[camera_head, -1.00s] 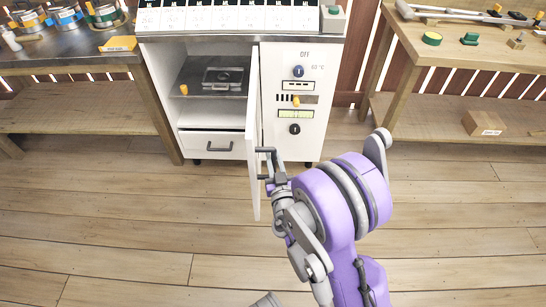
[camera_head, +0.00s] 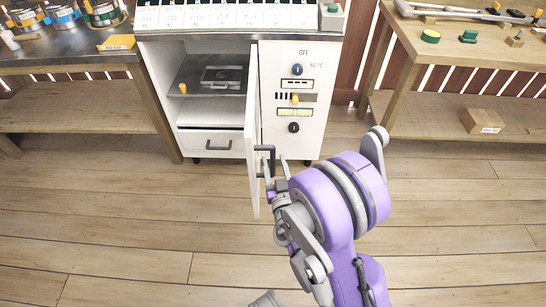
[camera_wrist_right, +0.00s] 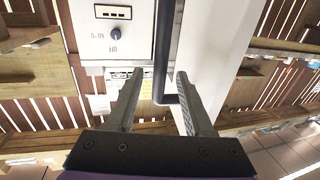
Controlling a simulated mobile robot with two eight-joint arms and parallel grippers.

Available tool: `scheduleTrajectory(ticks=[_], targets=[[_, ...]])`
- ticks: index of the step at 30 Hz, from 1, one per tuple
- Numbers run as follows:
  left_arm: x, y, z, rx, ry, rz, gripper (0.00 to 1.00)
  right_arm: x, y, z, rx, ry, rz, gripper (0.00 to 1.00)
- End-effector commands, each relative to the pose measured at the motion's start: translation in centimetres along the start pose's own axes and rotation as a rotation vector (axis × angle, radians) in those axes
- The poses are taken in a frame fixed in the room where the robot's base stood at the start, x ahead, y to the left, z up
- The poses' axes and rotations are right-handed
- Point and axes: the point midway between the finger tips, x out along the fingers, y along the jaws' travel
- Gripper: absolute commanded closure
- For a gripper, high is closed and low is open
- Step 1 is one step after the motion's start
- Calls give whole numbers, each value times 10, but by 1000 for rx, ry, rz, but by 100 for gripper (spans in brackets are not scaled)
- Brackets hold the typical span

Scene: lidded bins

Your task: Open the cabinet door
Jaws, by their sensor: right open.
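The white cabinet door (camera_head: 252,130) stands swung well out from the cabinet (camera_head: 215,53), with the interior showing. Its dark bar handle (camera_head: 266,160) is on the side facing right. My right gripper (camera_head: 278,170) is open beside the handle. In the right wrist view, the handle (camera_wrist_right: 167,50) appears between the two spread fingers of the right gripper (camera_wrist_right: 160,90), with gaps on both sides. The door (camera_wrist_right: 222,45) is at the right there. My left gripper is not identifiable in view.
The cabinet holds a shelf with a grey metal case (camera_head: 222,78) and a drawer (camera_head: 211,143) below. A control panel (camera_head: 296,100) is right of the opening. Wooden workbenches stand left (camera_head: 75,95) and right (camera_head: 450,55). The floor in front is largely clear.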

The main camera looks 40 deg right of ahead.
Motion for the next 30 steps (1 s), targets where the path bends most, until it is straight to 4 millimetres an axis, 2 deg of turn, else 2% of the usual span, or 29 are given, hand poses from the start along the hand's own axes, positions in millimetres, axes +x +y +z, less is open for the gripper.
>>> scheduleTrajectory(ticks=[1,6,12,30], targets=[[8,0,2,0,-2,0,50,-8,-1,3,-1,-1,-2,48],[22,0,5,0,-2,0,50,-32,-1,3,0,0,-2,48],[28,0,6,0,-1,0,50,-47,0,1,0,-1,-1,48],[28,0,6,0,-1,0,50,-48,0,0,0,-1,0,48]])
